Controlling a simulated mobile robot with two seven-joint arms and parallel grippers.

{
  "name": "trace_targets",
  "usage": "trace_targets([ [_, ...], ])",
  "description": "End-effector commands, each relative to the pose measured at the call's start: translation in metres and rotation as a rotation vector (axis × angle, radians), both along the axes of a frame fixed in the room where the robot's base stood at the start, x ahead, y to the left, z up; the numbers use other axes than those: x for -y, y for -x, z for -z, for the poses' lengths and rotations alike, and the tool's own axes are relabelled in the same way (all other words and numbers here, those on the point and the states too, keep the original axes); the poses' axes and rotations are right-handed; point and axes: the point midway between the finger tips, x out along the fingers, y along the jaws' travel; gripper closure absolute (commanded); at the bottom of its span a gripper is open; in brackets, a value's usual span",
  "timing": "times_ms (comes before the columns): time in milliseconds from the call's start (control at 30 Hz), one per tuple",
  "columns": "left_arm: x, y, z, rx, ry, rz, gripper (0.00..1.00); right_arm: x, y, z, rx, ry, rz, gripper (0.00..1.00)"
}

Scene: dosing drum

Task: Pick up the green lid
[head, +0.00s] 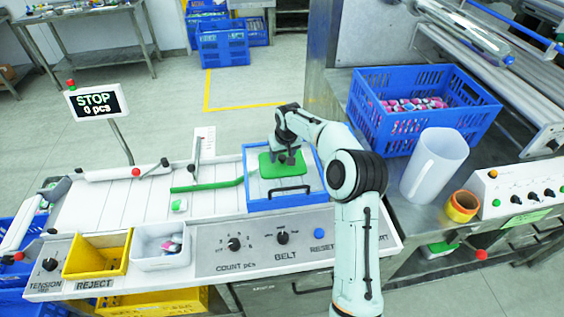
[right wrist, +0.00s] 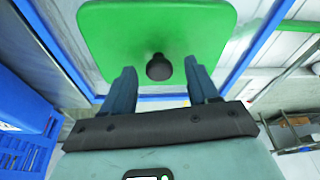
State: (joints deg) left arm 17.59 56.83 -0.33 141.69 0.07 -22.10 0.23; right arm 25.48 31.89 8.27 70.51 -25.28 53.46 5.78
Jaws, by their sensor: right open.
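The green lid (head: 270,168) is a flat, rounded square lying inside a blue-rimmed frame (head: 312,198) on the dosing machine. In the right wrist view the lid (right wrist: 205,25) fills the top middle, with a dark round knob (right wrist: 159,67) standing on it. My right gripper (head: 287,157) is over the lid in the head view. The knob is hidden by the gripper in the head view. My left gripper is not in view.
A blue crate (head: 378,118) of small packs, a white jug (head: 434,165) and an orange tape roll (head: 461,206) stand on the right bench. A yellow bin (head: 97,255) and a white bin (head: 161,246) sit front left. A green bar (head: 205,186) lies left of the frame.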

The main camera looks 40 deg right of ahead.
Motion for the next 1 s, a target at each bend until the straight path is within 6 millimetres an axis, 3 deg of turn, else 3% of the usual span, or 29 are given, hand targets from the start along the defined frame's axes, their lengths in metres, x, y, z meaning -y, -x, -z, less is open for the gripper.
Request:
trace_targets([
  [167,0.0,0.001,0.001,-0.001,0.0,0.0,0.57,0.0,0.001,0.001,-0.001,0.0,0.0,0.41],
  [267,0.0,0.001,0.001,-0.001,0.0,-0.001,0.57,0.0,0.001,0.001,-0.001,0.0,0.0,0.67],
  [367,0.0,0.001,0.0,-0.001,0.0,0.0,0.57,0.0,0.001,0.001,-0.001,0.0,0.0,0.99],
  [767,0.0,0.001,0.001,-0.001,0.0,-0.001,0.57,0.0,0.0,-0.004,0.001,0.0,0.0,1.0],
  [1000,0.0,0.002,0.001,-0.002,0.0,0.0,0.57,0.0,0.0,-0.034,0.004,0.001,-0.001,1.0],
])
